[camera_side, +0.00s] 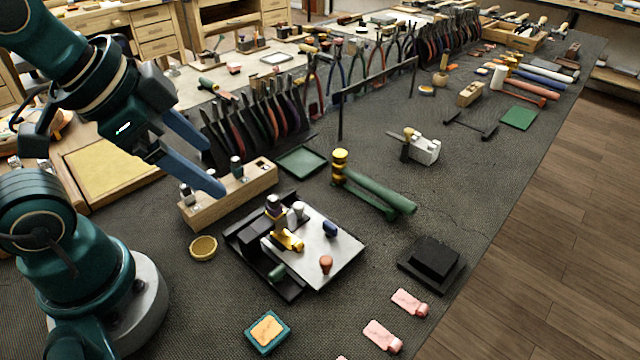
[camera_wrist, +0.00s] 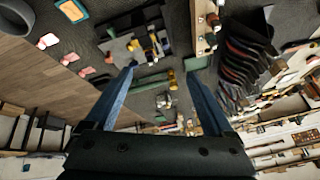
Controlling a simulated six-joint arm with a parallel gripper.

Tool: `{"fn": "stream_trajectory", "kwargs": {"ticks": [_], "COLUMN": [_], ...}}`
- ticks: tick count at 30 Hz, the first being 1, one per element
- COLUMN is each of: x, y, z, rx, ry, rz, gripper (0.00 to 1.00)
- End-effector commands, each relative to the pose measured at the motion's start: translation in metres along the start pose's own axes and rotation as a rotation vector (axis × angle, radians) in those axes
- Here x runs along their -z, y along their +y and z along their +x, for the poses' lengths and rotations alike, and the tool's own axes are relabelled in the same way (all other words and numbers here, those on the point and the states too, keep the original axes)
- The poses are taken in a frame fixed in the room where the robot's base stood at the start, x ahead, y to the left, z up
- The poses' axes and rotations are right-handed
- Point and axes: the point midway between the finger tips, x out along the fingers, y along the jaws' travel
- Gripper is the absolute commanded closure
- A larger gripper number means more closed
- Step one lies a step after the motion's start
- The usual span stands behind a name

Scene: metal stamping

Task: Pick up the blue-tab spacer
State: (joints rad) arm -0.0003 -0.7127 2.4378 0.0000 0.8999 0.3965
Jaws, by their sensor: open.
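A small dark-blue piece (camera_side: 330,228), which looks like the blue-tab spacer, lies on the bright metal plate (camera_side: 345,250) near its right side. Its exact shape is too small to tell. A yellow piece (camera_side: 290,240), a copper-coloured knob (camera_side: 326,264) and a green cylinder (camera_side: 277,272) are near it. My gripper (camera_side: 212,168) is open and empty, up and to the left of the plate, well apart from it. In the wrist view, my gripper's (camera_wrist: 160,75) two blue fingers are spread with nothing between them; the blue piece cannot be clearly made out there.
A wooden block with posts (camera_side: 230,197) stands beneath my gripper. A rack of pliers (camera_side: 255,120) rises behind it. A green cylindrical tool (camera_side: 375,190), a black block (camera_side: 435,258) and pink tags (camera_side: 410,302) surround the plate. The mat at front right is partly clear.

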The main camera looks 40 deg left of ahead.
Motion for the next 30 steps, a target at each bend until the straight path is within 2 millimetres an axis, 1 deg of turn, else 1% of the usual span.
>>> {"fn": "stream_trajectory", "kwargs": {"ticks": [1,5,6,8,12,15,18,22,24,30], "x": [0.006,0.023,0.028,0.035,0.046,0.050,0.048,0.040,0.035,0.023], "y": [-0.003,-0.011,-0.014,-0.018,-0.025,-0.029,-0.030,-0.029,-0.028,-0.023], "z": [0.001,0.010,0.015,0.025,0.051,0.075,0.099,0.123,0.132,0.145], "rx": [-0.005,-0.033,-0.049,-0.077,-0.162,-0.236,-0.312,-0.388,-0.417,-0.460], "ry": [-0.012,-0.056,-0.074,-0.099,-0.154,-0.188,-0.220,-0.259,-0.278,-0.305], "rz": [0.098,0.393,0.487,0.619,0.889,1.039,1.136,1.166,1.158,1.148], "gripper": [0.12,0.12,0.12,0.12,0.12,0.12,0.12,0.12,0.12,0.12]}}
